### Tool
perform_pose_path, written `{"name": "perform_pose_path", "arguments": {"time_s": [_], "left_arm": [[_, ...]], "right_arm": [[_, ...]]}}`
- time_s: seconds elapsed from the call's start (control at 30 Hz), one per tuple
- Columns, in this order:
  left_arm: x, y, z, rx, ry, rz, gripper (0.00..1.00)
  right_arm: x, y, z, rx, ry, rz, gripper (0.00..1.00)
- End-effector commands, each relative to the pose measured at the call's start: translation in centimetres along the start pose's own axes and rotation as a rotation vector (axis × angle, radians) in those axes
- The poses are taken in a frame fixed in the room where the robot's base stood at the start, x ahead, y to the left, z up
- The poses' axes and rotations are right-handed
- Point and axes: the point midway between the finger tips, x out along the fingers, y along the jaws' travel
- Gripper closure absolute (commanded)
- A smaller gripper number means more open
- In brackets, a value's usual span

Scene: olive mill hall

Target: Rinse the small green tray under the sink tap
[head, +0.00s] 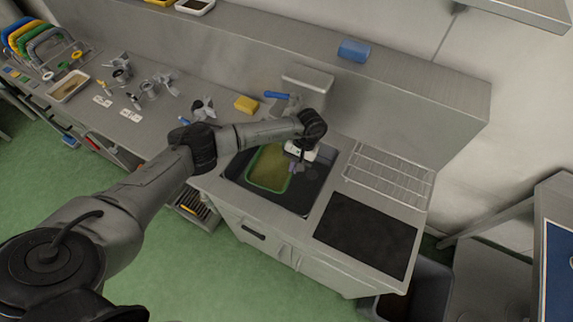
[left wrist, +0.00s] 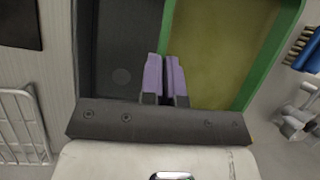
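The small green tray (head: 252,169) is in the dark sink basin (head: 304,197), on its left side. Its floor looks olive-yellow. In the left wrist view the tray's green wall (left wrist: 167,28) runs down between my left gripper's two purple fingers (left wrist: 165,78). My left gripper (head: 298,167) is shut on this wall, at the tray's right side in the head view. A blue lever (head: 277,95), seemingly the tap's, shows behind my left forearm. The spout is hidden or hard to make out, and I see no water stream. My right gripper is not in view.
A wire drying rack (head: 390,178) and a black mat (head: 366,234) lie right of the sink. A yellow sponge (head: 246,104) lies on the counter behind my arm. Metal parts (head: 150,88) stand farther left. A blue object (head: 353,50) sits on the back ledge.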

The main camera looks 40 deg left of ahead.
Motion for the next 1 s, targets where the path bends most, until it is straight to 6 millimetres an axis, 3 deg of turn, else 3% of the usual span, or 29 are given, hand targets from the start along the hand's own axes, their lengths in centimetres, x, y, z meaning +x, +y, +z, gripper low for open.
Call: {"name": "perform_pose_path", "arguments": {"time_s": [0.57, 1.0], "left_arm": [[-0.2, 1.2, -0.2, 0.001, 0.001, 0.000, 1.00], [0.0, 1.5, 1.4, 0.001, 0.000, -0.001, 1.00]], "right_arm": [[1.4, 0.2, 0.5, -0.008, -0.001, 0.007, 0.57], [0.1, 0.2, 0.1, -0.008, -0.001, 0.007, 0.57]]}}
